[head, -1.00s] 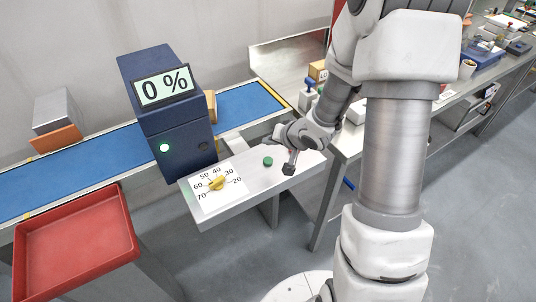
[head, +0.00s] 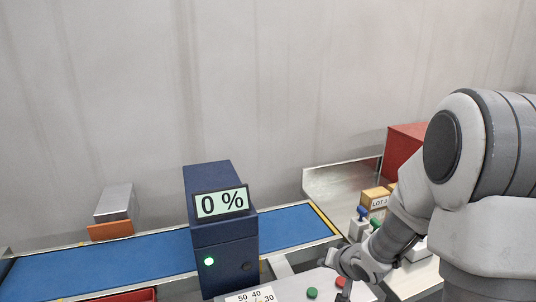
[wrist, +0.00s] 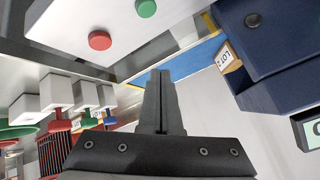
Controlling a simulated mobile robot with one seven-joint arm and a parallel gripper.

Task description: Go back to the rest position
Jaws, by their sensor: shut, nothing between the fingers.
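My gripper (wrist: 161,100) is shut and empty in the wrist view. In the head view my gripper (head: 343,291) is low in the picture, just right of a green button (head: 312,293). It is to the right of the dark blue machine (head: 222,240), whose display (head: 221,202) reads 0 % and whose small light (head: 209,261) glows green. A dial plate (head: 250,296) with numbers is cut off by the bottom edge. The wrist view shows the green button (wrist: 146,8) and a red button (wrist: 100,41) on a pale panel.
A blue conveyor belt (head: 110,265) runs behind and through the machine. Several stamps with coloured handles (wrist: 85,95) stand left of the fingers in the wrist view. A LOT box (head: 375,198) and a red box (head: 402,145) sit at the right. A red tray (head: 135,296) shows at the bottom.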

